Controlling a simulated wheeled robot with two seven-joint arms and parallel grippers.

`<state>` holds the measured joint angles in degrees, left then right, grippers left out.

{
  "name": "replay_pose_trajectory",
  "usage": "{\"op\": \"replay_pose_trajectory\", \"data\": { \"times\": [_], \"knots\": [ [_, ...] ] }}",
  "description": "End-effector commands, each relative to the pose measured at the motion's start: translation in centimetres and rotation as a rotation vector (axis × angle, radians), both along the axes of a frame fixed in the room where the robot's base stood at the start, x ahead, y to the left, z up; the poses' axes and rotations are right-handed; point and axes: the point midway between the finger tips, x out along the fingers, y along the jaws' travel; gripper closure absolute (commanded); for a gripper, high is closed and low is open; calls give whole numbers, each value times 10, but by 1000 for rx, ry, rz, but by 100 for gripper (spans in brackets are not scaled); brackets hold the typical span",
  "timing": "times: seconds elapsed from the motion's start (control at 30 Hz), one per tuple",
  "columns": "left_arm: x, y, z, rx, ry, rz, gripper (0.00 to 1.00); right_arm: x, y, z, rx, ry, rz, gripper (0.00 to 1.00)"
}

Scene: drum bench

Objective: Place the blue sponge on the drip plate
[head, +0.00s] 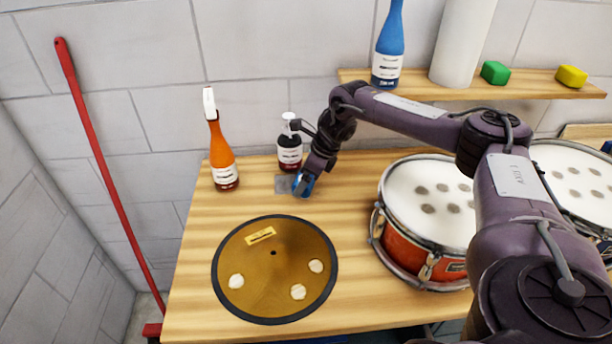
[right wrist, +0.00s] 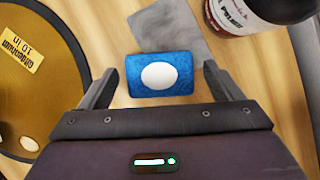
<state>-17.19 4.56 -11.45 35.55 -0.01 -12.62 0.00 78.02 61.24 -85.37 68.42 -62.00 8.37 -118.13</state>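The blue sponge (right wrist: 140,82), with a white oval on top, lies between the spread fingers of my right gripper (right wrist: 161,70) in the right wrist view. Gaps show on both sides of it, so the gripper is open. The grey square drip plate (right wrist: 172,30) is just beyond the sponge, whose far edge meets or overlaps the plate's near edge; I cannot tell which. In the head view the drip plate (head: 283,184) is left of the sponge (head: 303,181), which my right gripper (head: 304,187) partly hides. My left gripper is not in view.
A dark pump bottle (head: 289,153) stands right behind the plate. An orange bottle (head: 221,155) is to the left. A gold disc (head: 262,285) lies in front, and a red drum (head: 420,215) stands at right. A shelf (head: 530,85) holds a blue bottle and green and yellow blocks.

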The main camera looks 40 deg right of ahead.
Motion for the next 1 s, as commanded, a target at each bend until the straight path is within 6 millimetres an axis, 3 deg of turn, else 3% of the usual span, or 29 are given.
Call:
{"op": "replay_pose_trajectory", "data": {
  "times": [0.33, 0.73, 1.0],
  "knots": [
    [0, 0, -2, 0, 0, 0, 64, -2, -2, 9, 0, -2, 0, 14],
    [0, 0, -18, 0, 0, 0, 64, -27, -21, 83, 1, -6, -1, 14],
    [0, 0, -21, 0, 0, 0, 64, -37, -28, 110, 0, -1, 1, 14]
  ]
}}
